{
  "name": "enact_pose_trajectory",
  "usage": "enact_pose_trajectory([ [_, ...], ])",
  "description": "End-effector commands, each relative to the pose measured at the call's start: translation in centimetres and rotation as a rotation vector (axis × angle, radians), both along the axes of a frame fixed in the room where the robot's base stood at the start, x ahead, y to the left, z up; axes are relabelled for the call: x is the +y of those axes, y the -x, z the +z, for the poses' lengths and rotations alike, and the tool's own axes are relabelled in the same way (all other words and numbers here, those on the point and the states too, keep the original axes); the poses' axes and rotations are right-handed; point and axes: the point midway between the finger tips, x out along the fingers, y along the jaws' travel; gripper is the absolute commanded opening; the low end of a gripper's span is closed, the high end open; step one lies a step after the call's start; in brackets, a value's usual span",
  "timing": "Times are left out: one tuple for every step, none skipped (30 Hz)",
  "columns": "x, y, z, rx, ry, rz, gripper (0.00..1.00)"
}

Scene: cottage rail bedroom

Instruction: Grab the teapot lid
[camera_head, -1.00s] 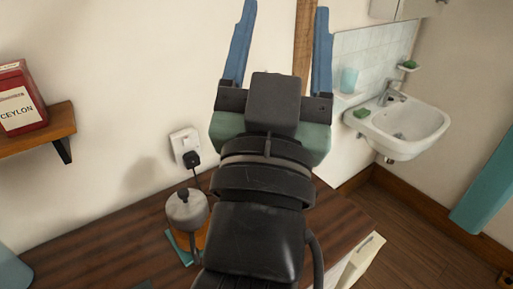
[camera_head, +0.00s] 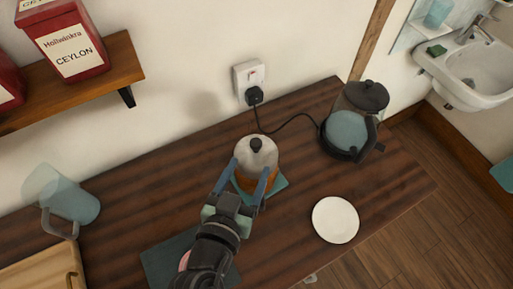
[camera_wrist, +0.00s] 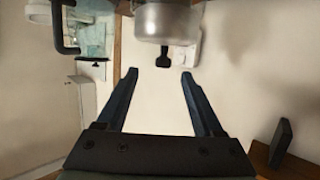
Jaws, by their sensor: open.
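The teapot has a rounded grey lid (camera_head: 257,153) with a black knob (camera_head: 256,143). Its amber body (camera_head: 253,184) stands on a teal mat (camera_head: 279,187) on the counter. My gripper (camera_head: 250,168) is open, with its two blue fingers in front of the teapot, partly hiding its body. In the wrist view, the grey lid (camera_wrist: 166,22) is at the top edge, cut off. The fingertips of my open gripper (camera_wrist: 160,74) point toward it, with nothing between them.
A white plate (camera_head: 335,219) lies at front right. A glass jug (camera_head: 72,203) and wooden board (camera_head: 42,270) are at left. A shelf (camera_head: 95,75) with red tins hangs above.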

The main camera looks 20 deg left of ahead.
Motion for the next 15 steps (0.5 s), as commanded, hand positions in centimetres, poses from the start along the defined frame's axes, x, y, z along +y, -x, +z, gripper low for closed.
enact_pose_trajectory([
  [0.0,-1.0,0.2,-0.004,-0.001,0.0,0.69],
  [0.0,-1.6,0.0,-0.003,0.0,-0.001,0.69],
  [0.1,-2.3,-0.2,-0.003,0.0,-0.001,0.69],
  [0.1,-2.8,-0.4,-0.003,-0.001,0.0,0.69],
  [0.1,-3.3,-0.5,-0.003,-0.002,-0.001,0.69],
  [0.1,-3.9,-0.7,-0.003,-0.002,-0.001,0.69],
  [0.1,-4.3,-0.9,-0.003,-0.001,0.0,0.69],
  [0.1,-4.6,-1.0,-0.002,-0.001,0.0,0.69],
  [0.1,-5.0,-1.2,-0.002,-0.001,0.0,0.69],
  [0.1,-5.3,-1.3,-0.002,-0.001,0.0,0.69],
  [0.1,-5.5,-1.4,-0.002,-0.002,-0.001,0.69],
  [0.1,-5.7,-1.5,-0.002,-0.002,-0.001,0.69],
  [0.1,-5.8,-1.5,-0.002,-0.002,0.0,0.69],
  [0.1,-5.9,-1.5,-0.002,-0.002,0.0,0.69],
  [0.1,-6.0,-1.6,-0.002,-0.002,0.0,0.69],
])
